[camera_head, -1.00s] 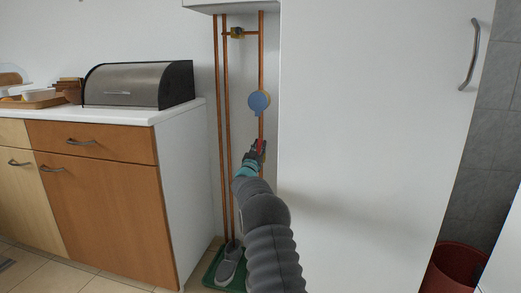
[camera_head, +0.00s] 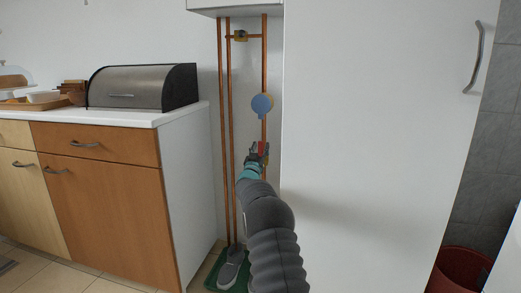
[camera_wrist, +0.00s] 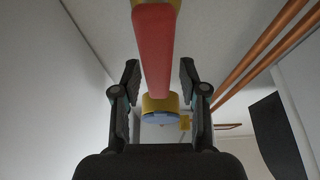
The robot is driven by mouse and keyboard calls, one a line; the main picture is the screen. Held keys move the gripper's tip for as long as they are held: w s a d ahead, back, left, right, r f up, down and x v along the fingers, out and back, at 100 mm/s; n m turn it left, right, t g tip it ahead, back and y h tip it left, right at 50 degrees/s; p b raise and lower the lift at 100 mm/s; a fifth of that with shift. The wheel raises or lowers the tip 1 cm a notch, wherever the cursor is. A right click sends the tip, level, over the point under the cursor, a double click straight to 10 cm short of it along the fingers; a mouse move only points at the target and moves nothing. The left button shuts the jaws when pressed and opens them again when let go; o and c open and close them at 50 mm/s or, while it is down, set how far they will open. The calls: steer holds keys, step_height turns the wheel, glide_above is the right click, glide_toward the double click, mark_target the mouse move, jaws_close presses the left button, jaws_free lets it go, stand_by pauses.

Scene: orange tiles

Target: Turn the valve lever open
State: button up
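The valve lever (camera_wrist: 153,50) is red and flat. In the wrist view it runs down the middle, between the two fingers of my gripper (camera_wrist: 160,88), with a visible gap on each side. A brass valve part (camera_wrist: 165,104) shows behind the lever's lower end. In the head view my gripper (camera_head: 258,150) is at the right copper pipe (camera_head: 264,60), below a round blue disc (camera_head: 262,104). A bit of red lever (camera_head: 262,147) shows between the fingers. The gripper is open, and I see no finger touching the lever.
A tall white cabinet (camera_head: 380,120) stands close on the right. A wooden drawer unit (camera_head: 100,190) with a bread box (camera_head: 142,88) is on the left. Two more copper pipes (camera_head: 228,120) run just left of my gripper. Grey shoes (camera_head: 232,268) lie on a green mat below.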

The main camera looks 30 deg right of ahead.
stand_by(0.3)
steer(key=v, duration=1.2)
stand_by(0.4)
